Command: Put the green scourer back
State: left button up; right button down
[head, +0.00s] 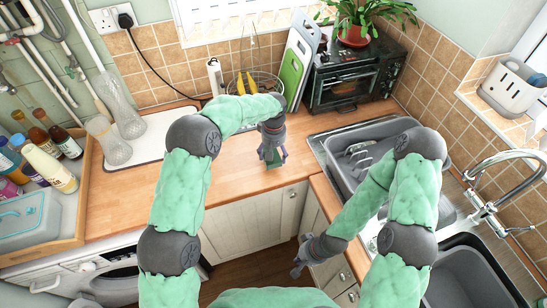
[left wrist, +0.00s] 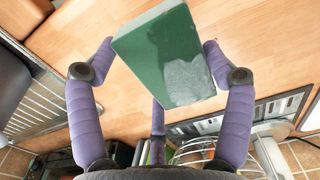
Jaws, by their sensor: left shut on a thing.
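The green scourer (left wrist: 165,60) is a dark green block with a paler long edge and a light grey patch on its face. In the left wrist view it sits between the purple fingers of my left gripper (left wrist: 160,65), which is shut on it. In the head view my left gripper (head: 272,155) points down above the wooden worktop, near its front edge, with a bit of green between the fingers. My right gripper (head: 306,254) hangs low in front of the cupboards, left of the sink; its finger opening is unclear.
A grey caddy (head: 514,86) stands on the tiled sill at the right, behind the tap (head: 487,190). A grey basin (head: 350,150) sits by the sink. A toaster oven (head: 353,78), chopping boards (head: 296,62) and a fruit basket (head: 252,82) line the back.

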aim_at(274, 151)
pick_arm(q)
jog(key=shift+w+f, duration=0.45)
jog(key=shift+f, duration=0.15)
notch_tip(274, 151, down, 3)
jog(key=shift+r, duration=0.1)
jog(key=o, duration=0.9)
jog(key=shift+o, duration=0.2)
notch_tip(274, 151, up, 12)
jog(key=shift+p, duration=0.35)
jog(key=shift+s, duration=0.1)
